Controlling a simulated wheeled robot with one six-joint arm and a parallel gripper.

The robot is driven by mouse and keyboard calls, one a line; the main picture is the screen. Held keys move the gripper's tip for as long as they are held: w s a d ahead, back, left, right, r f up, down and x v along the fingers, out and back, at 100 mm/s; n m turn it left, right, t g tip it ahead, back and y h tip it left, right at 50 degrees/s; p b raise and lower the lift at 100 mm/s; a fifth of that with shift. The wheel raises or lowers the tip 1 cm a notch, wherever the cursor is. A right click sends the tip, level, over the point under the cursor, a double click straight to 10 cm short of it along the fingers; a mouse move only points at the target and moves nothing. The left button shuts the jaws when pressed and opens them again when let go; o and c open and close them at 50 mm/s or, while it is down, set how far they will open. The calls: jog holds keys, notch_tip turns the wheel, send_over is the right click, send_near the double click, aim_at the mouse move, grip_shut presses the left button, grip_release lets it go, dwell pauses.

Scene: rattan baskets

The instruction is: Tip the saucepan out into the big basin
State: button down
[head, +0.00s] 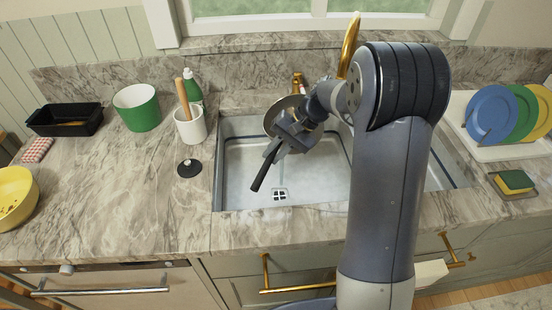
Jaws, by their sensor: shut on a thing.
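The big basin (235,190) is a wide pale sink set into the marble counter, with a square drain near its front. The saucepan (272,117) shows as a round metal rim at the back left of the basin, and it looks tilted on its side. Its dark handle (263,173) points down toward the front left, over the basin. My gripper (284,145) is shut on the saucepan at its handle, above the basin. My gripper and arm hide much of the pan, and I cannot see its inside or any contents.
A brass tap (350,45) rises behind the basin, close to my arm. A white crock (190,126), a green bottle (193,87), a green pot (137,108) and a black stopper (189,168) stand left. A dish rack (493,150) with plates and a sponge (515,181) are right.

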jog(key=r+y, duration=0.1)
jog(key=r, duration=0.1)
jog(key=r+y, duration=0.1)
jog(key=y, duration=0.1)
jog(key=r+g+y+p, duration=0.1)
jog(key=r+y, duration=0.1)
jog(key=shift+d+r, duration=0.3)
